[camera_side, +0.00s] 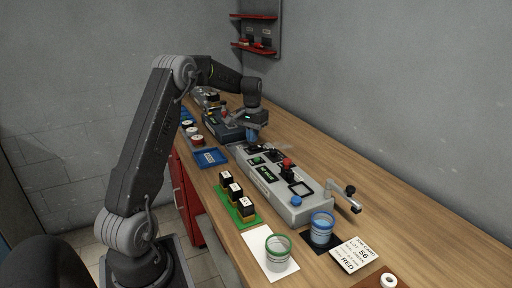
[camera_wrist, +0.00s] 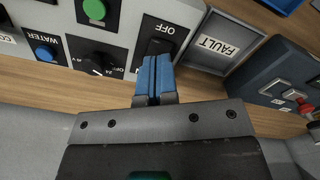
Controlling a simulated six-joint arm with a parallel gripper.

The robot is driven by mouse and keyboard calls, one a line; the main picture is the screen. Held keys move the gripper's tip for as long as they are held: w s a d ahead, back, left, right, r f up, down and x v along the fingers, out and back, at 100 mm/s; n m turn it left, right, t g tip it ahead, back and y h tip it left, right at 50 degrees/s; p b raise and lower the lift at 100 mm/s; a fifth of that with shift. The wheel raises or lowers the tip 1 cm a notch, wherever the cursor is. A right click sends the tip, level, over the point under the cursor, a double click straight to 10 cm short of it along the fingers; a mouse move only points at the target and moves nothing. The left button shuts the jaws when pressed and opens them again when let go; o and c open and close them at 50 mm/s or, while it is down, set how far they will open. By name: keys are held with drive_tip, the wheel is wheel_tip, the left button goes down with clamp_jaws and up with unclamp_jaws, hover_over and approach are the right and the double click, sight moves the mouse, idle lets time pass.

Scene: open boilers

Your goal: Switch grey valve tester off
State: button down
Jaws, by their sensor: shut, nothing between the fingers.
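A long light grey unit (camera_side: 285,190) with displays, a red-topped part and a blue knob stands on the bench in the side view. In the wrist view, a light grey panel (camera_wrist: 118,40) carries a black switch (camera_wrist: 158,44) labelled OFF, a green button (camera_wrist: 95,10) and a rotary knob (camera_wrist: 93,64). My gripper (camera_wrist: 154,62) is shut and empty, its blue fingertips in front of the lower part of that switch. I cannot tell if they touch it; they hide part of it. In the side view my gripper (camera_side: 252,136) is beyond the long grey unit's far end.
A dark unit (camera_side: 222,126) stands close behind my gripper. A blue tray (camera_side: 210,158) and cups stand nearby. The bench's right side is mostly clear.

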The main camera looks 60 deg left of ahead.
sight(252, 147)
drive_tip(key=shift+f, duration=1.4)
idle(0.9)
drive_tip(key=shift+r, duration=3.6)
